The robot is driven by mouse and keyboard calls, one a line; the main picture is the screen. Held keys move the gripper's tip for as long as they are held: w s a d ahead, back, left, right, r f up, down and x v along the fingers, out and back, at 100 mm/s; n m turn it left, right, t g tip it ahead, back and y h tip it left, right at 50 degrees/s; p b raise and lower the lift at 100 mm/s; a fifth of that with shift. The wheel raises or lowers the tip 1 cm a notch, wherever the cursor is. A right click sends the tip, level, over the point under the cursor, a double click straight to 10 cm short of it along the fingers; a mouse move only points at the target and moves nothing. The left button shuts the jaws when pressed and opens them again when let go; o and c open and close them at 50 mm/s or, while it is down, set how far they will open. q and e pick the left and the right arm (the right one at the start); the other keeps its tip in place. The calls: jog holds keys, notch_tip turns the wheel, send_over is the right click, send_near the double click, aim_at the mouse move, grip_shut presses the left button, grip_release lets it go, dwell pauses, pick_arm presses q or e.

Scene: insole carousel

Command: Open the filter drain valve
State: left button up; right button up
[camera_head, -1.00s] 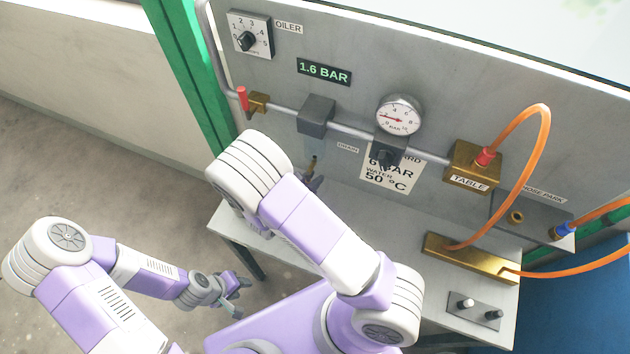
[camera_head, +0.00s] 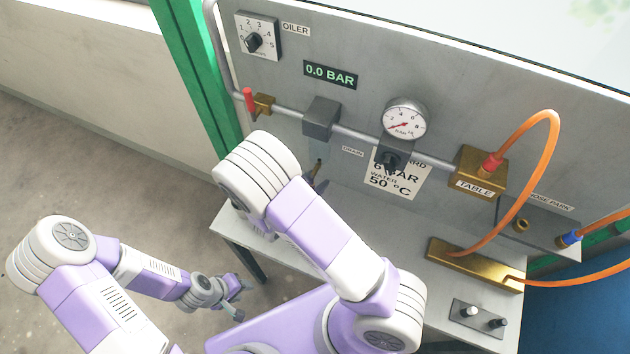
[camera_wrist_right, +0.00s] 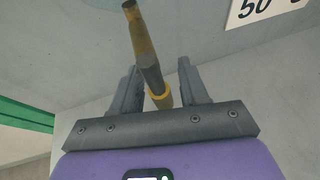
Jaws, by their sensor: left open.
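The filter (camera_head: 320,118) is a dark grey block on the pipe, left of the gauge. The drain valve (camera_wrist_right: 153,75) hangs below it, a brass-yellow stem with a dark middle piece, in the right wrist view. My right gripper (camera_wrist_right: 158,80) has its two fingers on either side of this stem, with narrow gaps showing, so it looks open. In the head view my right arm partly hides this gripper under the filter. My left gripper (camera_head: 237,290) is open and empty, low at the left, away from the panel. A DRAIN label (camera_head: 352,151) is beside the valve.
The display (camera_head: 330,75) reads 0.0 BAR. A round gauge (camera_head: 404,119), a red-handled valve (camera_head: 249,100) and a brass TABLE block (camera_head: 480,172) sit along the pipe. An orange hose (camera_head: 553,150) loops at the right. A grey bench (camera_head: 400,265) stands below the panel.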

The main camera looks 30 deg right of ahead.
jog(key=v, duration=0.7)
jog(key=shift+a+p, duration=0.25)
jog(key=shift+p, duration=0.1)
jog(key=shift+s, duration=0.1)
